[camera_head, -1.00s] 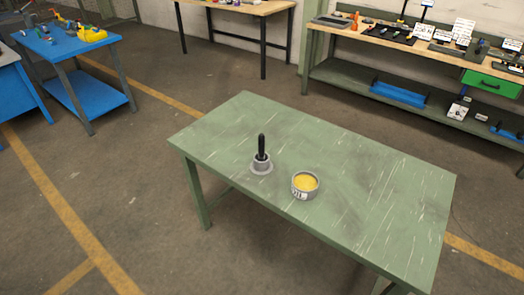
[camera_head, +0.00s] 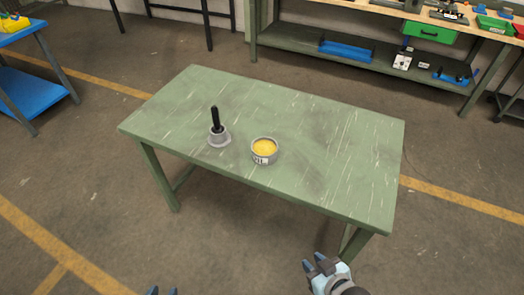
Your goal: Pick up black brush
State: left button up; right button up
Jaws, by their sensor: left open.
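My right gripper (camera_head: 314,262) is at the bottom, right of centre, near the table's front edge. Its two fingertips look apart and nothing shows between them.
The rest of the tabletop is clear. A workbench with a lower shelf (camera_head: 300,41) stands behind, and a blue table (camera_head: 30,95) is at the far left.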

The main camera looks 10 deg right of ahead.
aim_at(214, 109)
jog(key=i+j+z, duration=0.4)
jog(key=i+j, duration=0.6)
